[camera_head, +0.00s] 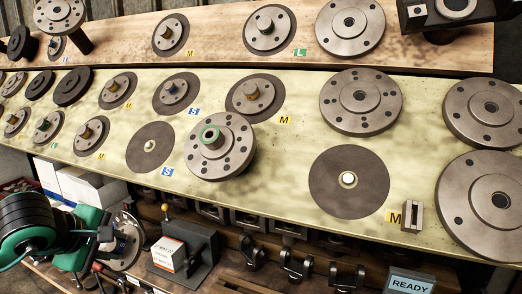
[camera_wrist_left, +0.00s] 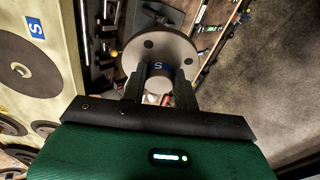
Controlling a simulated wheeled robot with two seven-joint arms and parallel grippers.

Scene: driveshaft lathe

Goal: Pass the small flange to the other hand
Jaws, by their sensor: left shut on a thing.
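The small flange, a grey metal disc with bolt holes and a hub marked with a blue "S" band, is in my left gripper. In the head view the flange (camera_head: 128,246) is at the lower left, in front of the pale board and seen at an angle. My left gripper (camera_head: 106,232) comes in from the left and is shut on it. In the left wrist view the flange (camera_wrist_left: 148,48) lies beyond the fingers, and my left gripper (camera_wrist_left: 158,88) closes around its hub. My right gripper is not seen in either view.
The pale board (camera_head: 270,190) holds several flanges on dark round spots, with S, M and L labels. One empty dark spot (camera_head: 151,148) is beside an S label. A boxed dark fixture (camera_head: 183,252) and several clamps stand below. A READY sign (camera_head: 409,283) is at the front right.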

